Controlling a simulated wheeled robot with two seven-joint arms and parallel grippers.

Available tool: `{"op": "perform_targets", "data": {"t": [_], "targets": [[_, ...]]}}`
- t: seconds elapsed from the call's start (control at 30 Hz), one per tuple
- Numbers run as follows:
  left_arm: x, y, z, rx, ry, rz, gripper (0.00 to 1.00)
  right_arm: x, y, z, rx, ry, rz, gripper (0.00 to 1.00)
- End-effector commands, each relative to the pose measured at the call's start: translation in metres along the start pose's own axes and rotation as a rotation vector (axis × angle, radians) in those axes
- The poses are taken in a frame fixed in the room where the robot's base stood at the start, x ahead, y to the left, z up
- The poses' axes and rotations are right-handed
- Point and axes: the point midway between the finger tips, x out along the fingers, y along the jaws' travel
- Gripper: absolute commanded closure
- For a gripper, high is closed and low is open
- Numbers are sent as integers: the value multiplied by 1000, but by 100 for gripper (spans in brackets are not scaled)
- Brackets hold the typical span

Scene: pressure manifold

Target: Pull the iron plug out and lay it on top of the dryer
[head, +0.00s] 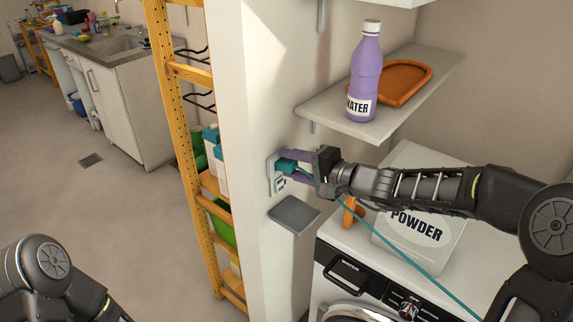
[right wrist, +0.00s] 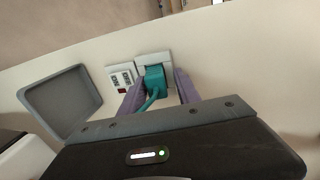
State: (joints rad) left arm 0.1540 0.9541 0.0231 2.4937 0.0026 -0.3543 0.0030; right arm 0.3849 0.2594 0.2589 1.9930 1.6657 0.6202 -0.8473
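The teal iron plug (head: 287,166) sits in the wall outlet (head: 273,176) on the side of the white wall; it also shows in the right wrist view (right wrist: 154,78). My right gripper (head: 293,167) is at the outlet, its two purple fingers on either side of the plug. A teal cord (head: 395,246) runs from the plug down to the right. The dryer (head: 352,238) stands below, its white top partly covered. My left gripper is out of view.
A white POWDER box (head: 418,232) and an orange object (head: 350,212) stand on the dryer. A shelf (head: 322,110) above holds a purple WATER bottle (head: 366,75) and an orange tray (head: 405,78). A grey tray-like piece (head: 294,215) juts out below the outlet.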

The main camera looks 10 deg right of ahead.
Motion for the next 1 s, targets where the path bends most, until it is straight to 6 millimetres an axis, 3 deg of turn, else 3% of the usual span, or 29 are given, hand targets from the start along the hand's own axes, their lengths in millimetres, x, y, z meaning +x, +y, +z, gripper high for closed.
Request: {"op": "perform_targets", "data": {"t": [0.3,0.63,0.67,1.0], "targets": [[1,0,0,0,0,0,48,0,12,1,5,-1,20,100],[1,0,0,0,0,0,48,0,14,0,6,1,24,100],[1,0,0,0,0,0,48,0,14,0,6,1,24,63],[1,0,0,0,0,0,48,0,10,0,5,0,17,35]]}}
